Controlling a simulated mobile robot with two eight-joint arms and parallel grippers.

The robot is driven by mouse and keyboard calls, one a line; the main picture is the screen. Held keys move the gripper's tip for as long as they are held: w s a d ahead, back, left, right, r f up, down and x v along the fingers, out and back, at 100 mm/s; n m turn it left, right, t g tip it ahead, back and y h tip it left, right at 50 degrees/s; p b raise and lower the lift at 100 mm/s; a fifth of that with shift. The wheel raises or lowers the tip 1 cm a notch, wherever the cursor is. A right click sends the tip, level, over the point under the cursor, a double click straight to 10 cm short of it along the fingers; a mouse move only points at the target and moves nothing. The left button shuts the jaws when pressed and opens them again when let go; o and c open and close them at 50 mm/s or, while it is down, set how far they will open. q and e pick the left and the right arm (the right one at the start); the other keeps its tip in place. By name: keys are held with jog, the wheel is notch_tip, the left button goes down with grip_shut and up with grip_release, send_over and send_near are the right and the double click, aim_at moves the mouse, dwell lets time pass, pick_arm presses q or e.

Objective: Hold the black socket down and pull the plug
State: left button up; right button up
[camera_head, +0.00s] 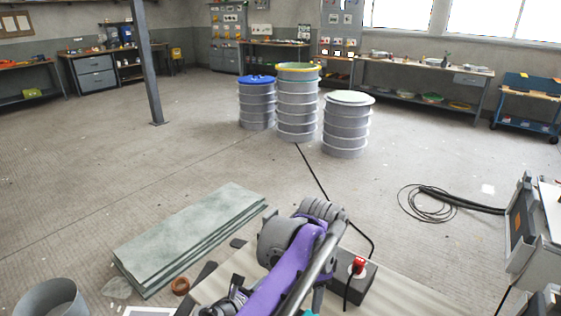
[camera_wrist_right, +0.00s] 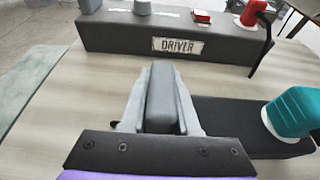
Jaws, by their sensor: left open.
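A dark power box labelled DRIVER (camera_wrist_right: 110,32) lies across the top of the right wrist view. A red plug (camera_wrist_right: 250,12) with a black cord stands in its right end; the red plug also shows in the head view (camera_head: 358,264). A second black block (camera_wrist_right: 225,115) with a teal plug (camera_wrist_right: 294,112) lies nearer, at right. My right gripper (camera_wrist_right: 160,95) is over the table, before the DRIVER box and left of the teal plug; its jaw gap is unclear. My left gripper (camera_head: 236,296) is open, low in the head view, left of the purple arm, which partly hides the table.
Stacked grey-green sheets (camera_head: 190,235) lie to the left, with a brown ring (camera_head: 180,286) beside them. Several drums (camera_head: 297,100) stand on the open floor behind. A coiled black cable (camera_head: 430,203) lies at right.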

jog(key=o, duration=0.4)
jog(key=shift+o, duration=0.2)
